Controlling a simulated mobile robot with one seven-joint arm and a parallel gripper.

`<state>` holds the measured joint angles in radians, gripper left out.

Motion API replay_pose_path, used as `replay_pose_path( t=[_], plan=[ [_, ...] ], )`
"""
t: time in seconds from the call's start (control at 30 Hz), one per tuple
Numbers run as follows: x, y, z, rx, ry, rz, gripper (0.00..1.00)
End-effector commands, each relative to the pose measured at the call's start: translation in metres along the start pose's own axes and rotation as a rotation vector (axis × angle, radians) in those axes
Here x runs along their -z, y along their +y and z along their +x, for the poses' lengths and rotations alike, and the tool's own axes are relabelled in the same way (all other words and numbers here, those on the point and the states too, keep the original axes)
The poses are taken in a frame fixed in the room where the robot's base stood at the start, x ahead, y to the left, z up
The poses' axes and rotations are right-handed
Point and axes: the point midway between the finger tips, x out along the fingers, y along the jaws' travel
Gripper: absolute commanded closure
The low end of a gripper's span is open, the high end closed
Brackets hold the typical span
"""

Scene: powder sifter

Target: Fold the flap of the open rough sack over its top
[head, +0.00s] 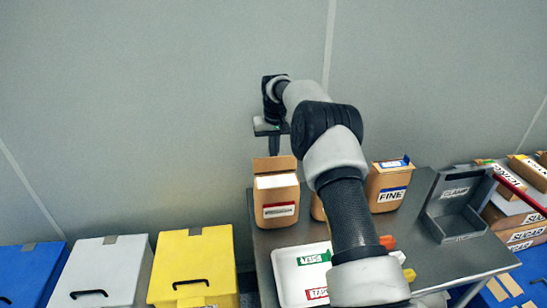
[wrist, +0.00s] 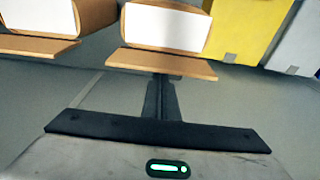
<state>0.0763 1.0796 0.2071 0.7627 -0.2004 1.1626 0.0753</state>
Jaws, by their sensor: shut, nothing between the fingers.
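An open tan sack (head: 276,205) with a red and white label, its text too small to read, stands upright at the table's left. Its top shows white, and its tan flap (head: 268,164) stands up at the back edge. In the wrist view this flap (wrist: 160,64) lies between the white top and my gripper (wrist: 162,80). My gripper (head: 274,150) is shut and empty, pointing down behind the flap, close to it. I cannot tell whether they touch.
Another open sack (wrist: 35,20) stands beside it, mostly hidden by my arm in the head view. The FINE sack (head: 386,190) is further right. A white tray (head: 290,260) lies in front, a grey bin (head: 455,205) at right. A wall is behind.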

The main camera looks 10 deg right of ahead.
Motion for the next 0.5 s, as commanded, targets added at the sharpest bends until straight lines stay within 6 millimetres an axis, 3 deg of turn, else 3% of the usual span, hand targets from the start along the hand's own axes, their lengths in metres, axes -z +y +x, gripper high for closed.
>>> replay_pose_path(
  t=[0.5],
  plan=[
    [-0.0065,-0.0001,0.0109,0.0,-0.001,-0.001,1.0]
  ],
)
